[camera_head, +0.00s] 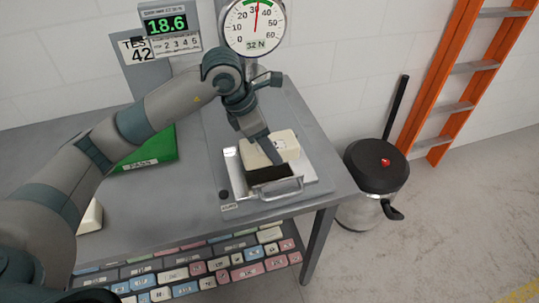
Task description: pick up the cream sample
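The cream sample (284,143) is a pale block with small dark print on top. It is at the metal fixture (232,172) on the table's right part, behind a dark recess or pad (270,173). I cannot tell whether it rests there or is held slightly raised. My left gripper (272,155) reaches down over the sample, and one finger crosses in front of its face. The other finger is hidden, so its grip is unclear. My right gripper is out of view.
A green PASS mat (155,148) lies behind my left arm. Another pale block (91,216) is partly hidden by that arm. A dial gauge (254,25) reads 32 N above the fixture, beside a display (166,25) showing 18.6. A lidded bin (376,165) stands right of the table.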

